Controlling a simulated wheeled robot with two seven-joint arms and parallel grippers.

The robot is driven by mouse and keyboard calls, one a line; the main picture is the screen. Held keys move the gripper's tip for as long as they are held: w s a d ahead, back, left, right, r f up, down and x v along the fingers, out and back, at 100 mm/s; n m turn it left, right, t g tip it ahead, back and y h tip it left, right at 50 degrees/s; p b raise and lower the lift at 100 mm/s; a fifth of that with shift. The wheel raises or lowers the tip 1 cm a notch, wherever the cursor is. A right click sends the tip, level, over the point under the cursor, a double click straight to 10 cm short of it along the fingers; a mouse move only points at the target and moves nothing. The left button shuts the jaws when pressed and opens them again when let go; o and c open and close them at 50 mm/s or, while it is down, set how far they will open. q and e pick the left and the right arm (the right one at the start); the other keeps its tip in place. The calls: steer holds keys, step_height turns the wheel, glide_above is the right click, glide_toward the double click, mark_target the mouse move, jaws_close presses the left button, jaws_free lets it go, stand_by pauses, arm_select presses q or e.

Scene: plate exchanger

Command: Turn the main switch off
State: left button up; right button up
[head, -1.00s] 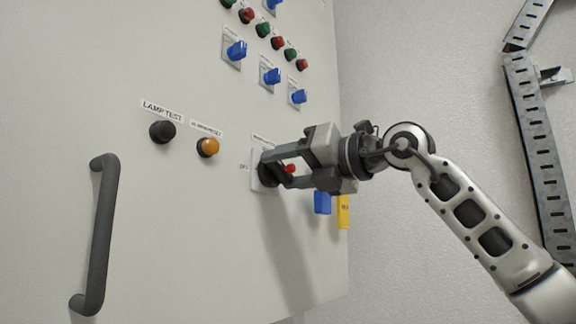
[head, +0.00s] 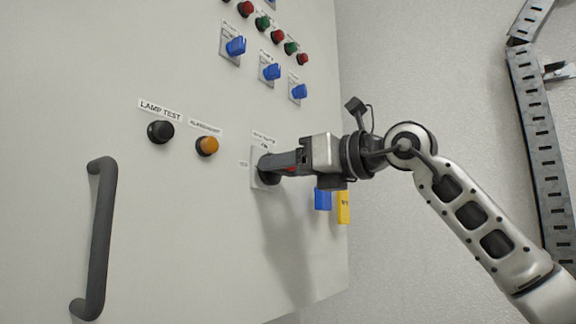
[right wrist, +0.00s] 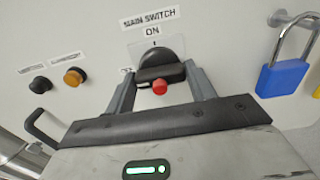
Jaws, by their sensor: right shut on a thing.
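The main switch (head: 264,177) is a dark round rotary knob on a pale plate on the cabinet door. It also shows in the right wrist view (right wrist: 150,60), under labels reading MAIN SWITCH and ON, with a red part at its front. A small label left of it is partly hidden. My right gripper (head: 272,163) is shut on the switch handle, one finger on each side, as the right wrist view (right wrist: 162,80) shows. The fingers hide part of the handle, so its exact angle is hard to tell. My left gripper is not in view.
Left of the switch are a black lamp-test button (head: 160,132), an orange button (head: 207,146) and a dark door handle (head: 97,240). Blue selectors (head: 271,72) sit above. A blue padlock (right wrist: 283,80) and a yellow tag (head: 343,208) hang to the right.

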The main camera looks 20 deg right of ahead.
steer(key=shift+f, duration=0.15)
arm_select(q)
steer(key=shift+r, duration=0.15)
arm_select(e)
steer(key=o, duration=1)
steer(key=shift+s+d, duration=0.15)
arm_select(q)
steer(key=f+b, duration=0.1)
steer(key=b, duration=0.1)
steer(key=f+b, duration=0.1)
steer(key=b, duration=0.1)
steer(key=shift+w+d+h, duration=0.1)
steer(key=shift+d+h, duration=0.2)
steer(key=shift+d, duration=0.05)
arm_select(e)
steer(key=v, duration=1.5)
steer(key=shift+s+d, duration=0.15)
steer(key=shift+s, duration=0.05)
